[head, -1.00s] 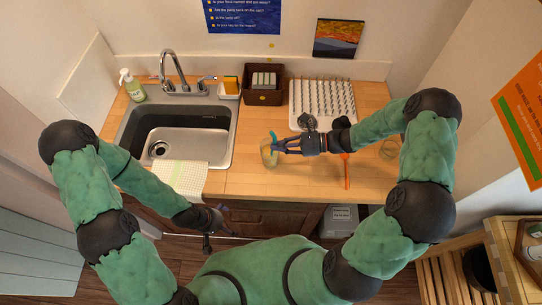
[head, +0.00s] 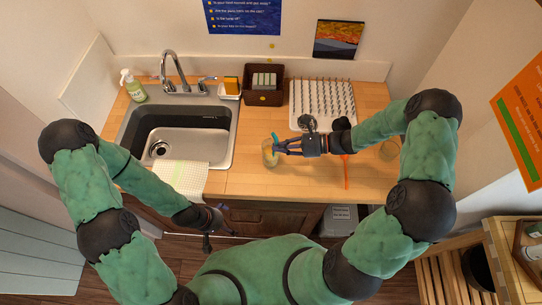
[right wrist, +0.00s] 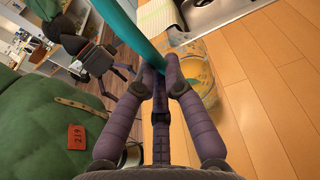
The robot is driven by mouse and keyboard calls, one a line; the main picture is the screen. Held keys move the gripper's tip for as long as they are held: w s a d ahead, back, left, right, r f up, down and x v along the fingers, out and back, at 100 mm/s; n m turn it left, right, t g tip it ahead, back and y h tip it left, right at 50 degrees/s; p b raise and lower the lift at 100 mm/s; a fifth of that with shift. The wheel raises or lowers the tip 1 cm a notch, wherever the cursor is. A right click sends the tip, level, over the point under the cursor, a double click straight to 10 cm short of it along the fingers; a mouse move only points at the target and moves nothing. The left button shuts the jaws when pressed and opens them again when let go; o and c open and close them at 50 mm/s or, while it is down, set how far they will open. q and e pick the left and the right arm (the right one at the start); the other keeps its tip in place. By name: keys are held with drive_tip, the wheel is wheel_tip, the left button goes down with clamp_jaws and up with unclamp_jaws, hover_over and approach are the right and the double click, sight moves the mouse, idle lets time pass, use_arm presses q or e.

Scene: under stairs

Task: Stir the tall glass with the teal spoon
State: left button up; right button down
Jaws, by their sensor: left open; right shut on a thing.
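The tall glass (head: 269,160), with pale yellowish contents, stands on the wooden counter right of the sink. It also shows beside the fingertips in the right wrist view (right wrist: 208,75). My right gripper (head: 278,147) is shut on the teal spoon (right wrist: 135,32) just at the glass's upper part. A short teal piece (head: 274,136) shows above the glass in the head view. My left gripper (head: 222,222) is open and empty, low in front of the counter.
A sink (head: 190,140) with a draped towel (head: 180,180) lies left. A dish rack (head: 322,98), dark caddy (head: 264,84) and metal vessel (head: 308,122) are behind. A thin orange utensil (head: 346,172) and a clear glass (head: 389,150) lie right. Counter in front of the glass is clear.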

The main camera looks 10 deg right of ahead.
drive_tip(key=shift+s+f+h+p, duration=0.3)
drive_tip(key=shift+f+h+p, duration=0.1)
drive_tip(key=shift+p, duration=0.45)
drive_tip(key=shift+w+r+p, duration=0.3)
drive_tip(key=shift+r+p, duration=0.25)
drive_tip(key=shift+r, duration=0.05)
wheel_tip(320, 180, up, 6)
drive_tip(key=p, duration=0.4)
drive_tip(key=shift+w+f, duration=0.1)
drive_tip(key=shift+f, duration=0.1)
drive_tip(key=shift+a+r+p, duration=0.15)
drive_tip(key=shift+r+p, duration=1.2)
drive_tip(key=shift+r, duration=0.45)
wheel_tip(320, 180, up, 4)
drive_tip(key=p, duration=0.3)
hover_over(277, 138)
drive_tip(key=shift+d, duration=0.45)
